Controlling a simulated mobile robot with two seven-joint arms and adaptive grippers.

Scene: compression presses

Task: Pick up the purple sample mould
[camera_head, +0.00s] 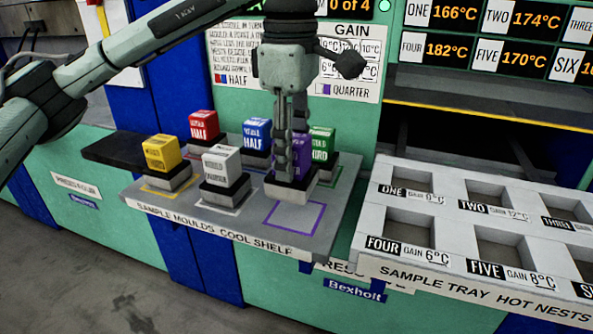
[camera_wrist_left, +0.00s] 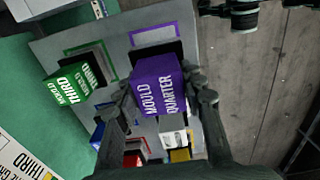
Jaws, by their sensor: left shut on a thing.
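The purple sample mould (camera_head: 300,160) is between the fingers of my left gripper (camera_head: 290,165), which is shut on it. In the left wrist view the purple mould (camera_wrist_left: 158,88) reads MOULD QUARTER, with a finger of the left gripper (camera_wrist_left: 165,105) on each side. In the head view the fingers partly cover it. Its pale base stands off the purple square outline (camera_head: 295,229) on the cool shelf (camera_head: 225,238), and the mould seems to be held above the shelf. My right gripper is not in view.
Yellow (camera_head: 160,152), white (camera_head: 222,163), red (camera_head: 203,126), blue (camera_head: 256,135) and green (camera_head: 322,145) moulds stand close by on the shelf. A sample tray (camera_head: 450,235) with square nests is to the right. A sign panel (camera_head: 355,60) rises behind.

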